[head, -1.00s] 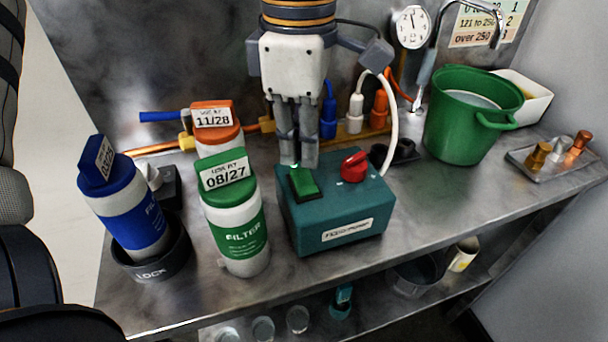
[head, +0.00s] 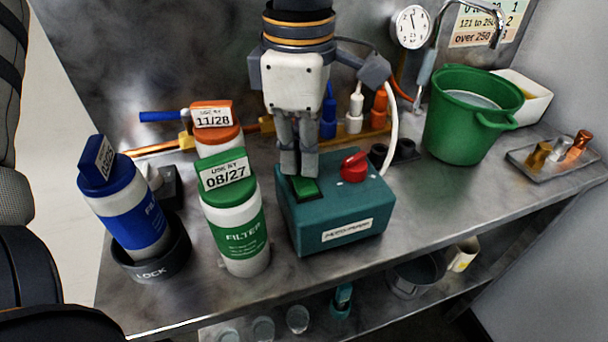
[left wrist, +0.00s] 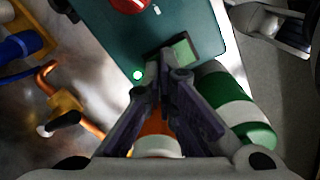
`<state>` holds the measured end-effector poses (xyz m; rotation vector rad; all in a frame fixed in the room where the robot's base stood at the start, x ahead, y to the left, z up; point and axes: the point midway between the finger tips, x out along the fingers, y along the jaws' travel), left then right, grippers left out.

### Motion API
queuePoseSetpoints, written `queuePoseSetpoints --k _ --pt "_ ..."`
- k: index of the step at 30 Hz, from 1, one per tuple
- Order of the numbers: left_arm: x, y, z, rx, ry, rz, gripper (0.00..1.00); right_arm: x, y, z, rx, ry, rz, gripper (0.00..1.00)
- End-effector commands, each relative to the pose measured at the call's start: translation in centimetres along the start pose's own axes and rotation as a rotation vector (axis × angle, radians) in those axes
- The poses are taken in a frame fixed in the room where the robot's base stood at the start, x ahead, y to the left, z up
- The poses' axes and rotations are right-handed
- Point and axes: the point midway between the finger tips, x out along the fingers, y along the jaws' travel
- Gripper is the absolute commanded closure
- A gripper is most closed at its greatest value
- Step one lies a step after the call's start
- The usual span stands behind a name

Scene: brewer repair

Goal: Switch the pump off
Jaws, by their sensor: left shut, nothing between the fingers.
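The teal pump box (head: 335,222) stands on the steel bench, with a green rocker switch (head: 307,189) and a red knob (head: 354,166) on top. My left gripper (head: 299,172) reaches down from above, shut and empty, its fingertips at the back edge of the switch. I cannot tell whether they touch it. In the left wrist view, the fingertips (left wrist: 167,76) are beside the green switch (left wrist: 184,50), and a small green light (left wrist: 137,75) glows on the pump top (left wrist: 110,35). My right gripper is not in view.
A green-capped filter (head: 236,215) stands close left of the pump, with an orange-capped one (head: 216,125) behind it. A blue filter (head: 125,205) sits in a dark lock ring (head: 152,268). A white hose runs behind the pump. A green bucket (head: 462,125) stands right.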

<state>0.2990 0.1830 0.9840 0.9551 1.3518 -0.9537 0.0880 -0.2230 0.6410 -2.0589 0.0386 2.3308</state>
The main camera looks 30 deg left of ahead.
Motion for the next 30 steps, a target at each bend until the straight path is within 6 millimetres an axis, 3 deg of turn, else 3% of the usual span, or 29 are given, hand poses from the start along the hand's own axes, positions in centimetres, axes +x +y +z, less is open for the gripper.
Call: queuePoseSetpoints --k 17,30 --pt "0.6 0.0 0.0 0.000 0.000 -0.001 1.00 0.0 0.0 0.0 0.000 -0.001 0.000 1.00" --pt "-4.0 0.0 0.0 0.000 -0.002 0.001 1.00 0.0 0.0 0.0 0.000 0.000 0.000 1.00"
